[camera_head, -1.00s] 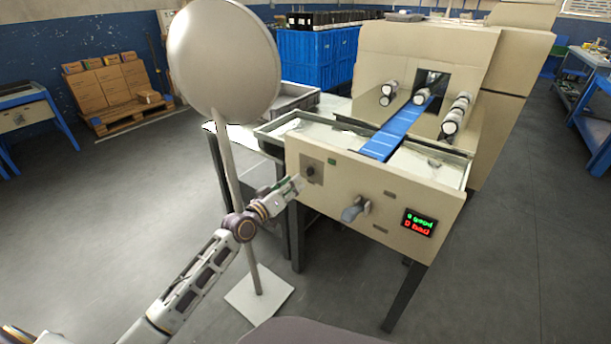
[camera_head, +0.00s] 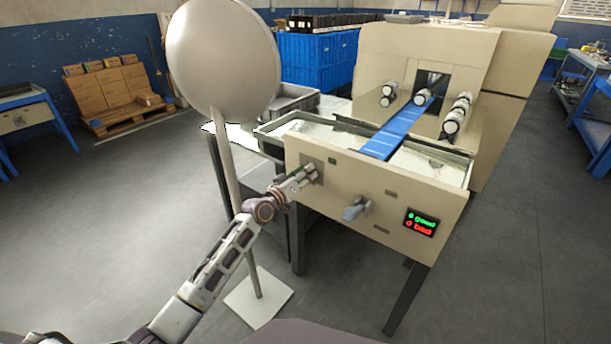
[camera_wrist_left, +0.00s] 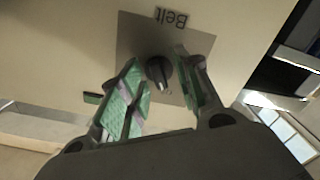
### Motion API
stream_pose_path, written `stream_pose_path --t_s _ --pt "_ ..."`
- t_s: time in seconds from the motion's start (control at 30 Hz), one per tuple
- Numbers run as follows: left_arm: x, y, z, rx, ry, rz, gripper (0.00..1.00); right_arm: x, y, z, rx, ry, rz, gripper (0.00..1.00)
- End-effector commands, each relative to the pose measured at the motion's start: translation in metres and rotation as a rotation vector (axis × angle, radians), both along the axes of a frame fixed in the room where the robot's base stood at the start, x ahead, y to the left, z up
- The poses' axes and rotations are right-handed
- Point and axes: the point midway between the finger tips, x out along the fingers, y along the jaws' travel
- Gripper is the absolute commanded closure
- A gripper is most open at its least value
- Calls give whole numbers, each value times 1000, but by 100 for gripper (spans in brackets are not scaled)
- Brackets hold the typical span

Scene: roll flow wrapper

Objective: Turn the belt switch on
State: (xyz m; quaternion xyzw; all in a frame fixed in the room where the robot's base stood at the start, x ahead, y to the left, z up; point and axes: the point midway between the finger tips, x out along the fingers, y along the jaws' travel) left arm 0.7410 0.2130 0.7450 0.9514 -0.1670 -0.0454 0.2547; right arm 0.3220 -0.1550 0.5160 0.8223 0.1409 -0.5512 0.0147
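The belt switch (camera_wrist_left: 160,72) is a dark rotary knob on a grey plate labelled "Belt", seen upside down in the left wrist view. The plate sits on the beige front panel (camera_head: 345,190) of the machine. My left gripper (camera_head: 312,173) is at the left part of that panel and hides the knob in the head view. In the left wrist view the left gripper (camera_wrist_left: 160,82) is open, with its green-padded fingers on either side of the knob. I cannot tell whether they touch it. My right gripper is not in view.
A grey lever-like handle (camera_head: 355,209) sticks out of the panel, right of my left gripper. A display (camera_head: 420,222) shows green and red text. A round sign on a pole (camera_head: 226,165) stands close to my left arm. The blue belt (camera_head: 398,132) leads into the machine.

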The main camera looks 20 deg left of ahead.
Motion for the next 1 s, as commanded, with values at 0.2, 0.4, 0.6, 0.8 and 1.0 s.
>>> stream_pose_path --t_s 0.2,0.4,0.6,0.8,1.0 --pt "3 -1 1 0 0 -1 67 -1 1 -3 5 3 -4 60" --pt "3 -1 1 0 0 -1 68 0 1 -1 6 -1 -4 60" --pt "3 -1 1 0 -1 0 94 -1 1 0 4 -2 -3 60" --pt "3 -1 1 0 -1 0 100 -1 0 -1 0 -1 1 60" --pt "3 -1 1 14 -6 0 100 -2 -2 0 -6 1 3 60"
